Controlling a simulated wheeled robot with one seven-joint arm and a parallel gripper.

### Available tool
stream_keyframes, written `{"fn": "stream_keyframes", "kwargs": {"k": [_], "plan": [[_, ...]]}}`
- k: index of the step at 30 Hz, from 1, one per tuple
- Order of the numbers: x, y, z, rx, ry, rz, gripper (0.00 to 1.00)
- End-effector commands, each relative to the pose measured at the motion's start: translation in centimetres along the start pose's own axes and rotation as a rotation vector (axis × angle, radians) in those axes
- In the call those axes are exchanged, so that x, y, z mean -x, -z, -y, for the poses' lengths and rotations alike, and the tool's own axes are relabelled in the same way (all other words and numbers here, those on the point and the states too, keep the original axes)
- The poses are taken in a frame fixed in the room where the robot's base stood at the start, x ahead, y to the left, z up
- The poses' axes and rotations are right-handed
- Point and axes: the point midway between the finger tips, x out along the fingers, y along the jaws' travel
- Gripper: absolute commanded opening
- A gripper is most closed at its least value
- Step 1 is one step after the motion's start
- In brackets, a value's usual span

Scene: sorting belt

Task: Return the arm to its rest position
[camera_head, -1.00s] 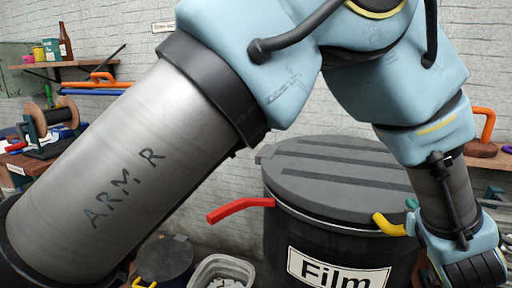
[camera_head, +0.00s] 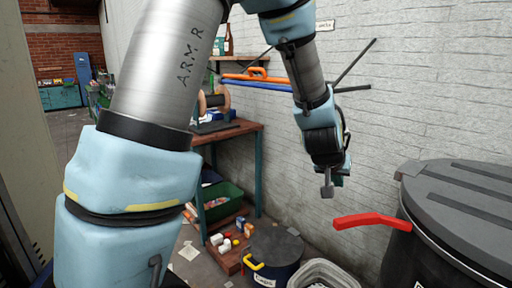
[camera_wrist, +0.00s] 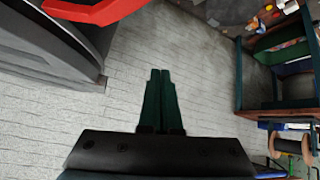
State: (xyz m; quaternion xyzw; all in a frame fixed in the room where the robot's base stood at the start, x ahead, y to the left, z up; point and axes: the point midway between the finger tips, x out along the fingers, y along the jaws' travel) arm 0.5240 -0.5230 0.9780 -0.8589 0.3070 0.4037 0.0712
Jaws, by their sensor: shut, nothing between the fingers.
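My gripper (camera_head: 327,188) hangs from my arm in the head view, pointing down in front of the white brick wall. It is apart from everything around it. In the wrist view my gripper's two dark green fingers (camera_wrist: 160,75) lie side by side, closed, with nothing between them. My arm rises from the lower left of the head view, bends at the top and comes down near the middle.
A grey lidded bin (camera_head: 460,205) with a red handle (camera_head: 371,221) stands at right. A workbench (camera_head: 232,132) with a spool is behind at left of my gripper. A small dark bin (camera_head: 275,252) and a pale tub (camera_head: 322,275) stand below. Wall bars (camera_head: 258,86) are near my forearm.

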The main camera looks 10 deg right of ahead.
Motion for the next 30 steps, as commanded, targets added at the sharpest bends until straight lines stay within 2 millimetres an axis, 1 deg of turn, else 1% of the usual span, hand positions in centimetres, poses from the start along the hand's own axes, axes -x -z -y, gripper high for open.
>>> {"fn": "stream_keyframes", "kwargs": {"k": [1, 2, 3, 5, 6, 8, 9, 12, 15, 18, 19, 22, 30], "plan": [[1.1, -0.7, 3.9, 0.036, 0.039, 0.040, 0.00], [1.8, -1.4, 5.9, 0.055, 0.059, 0.069, 0.00], [2.9, -2.5, 8.4, 0.081, 0.084, 0.108, 0.00], [4.6, -4.3, 12.0, 0.123, 0.124, 0.169, 0.00], [5.9, -5.7, 14.2, 0.154, 0.151, 0.209, 0.00], [8.0, -7.9, 17.2, 0.203, 0.189, 0.272, 0.00], [9.4, -9.5, 19.0, 0.235, 0.213, 0.312, 0.00], [12.9, -13.2, 22.3, 0.314, 0.267, 0.405, 0.00], [15.6, -16.2, 24.2, 0.378, 0.305, 0.476, 0.00], [17.4, -18.2, 25.1, 0.417, 0.327, 0.523, 0.00], [17.7, -18.5, 25.2, 0.425, 0.331, 0.531, 0.00], [18.3, -19.1, 25.4, 0.438, 0.337, 0.547, 0.00], [18.2, -19.1, 25.4, 0.436, 0.337, 0.547, 0.00]]}}
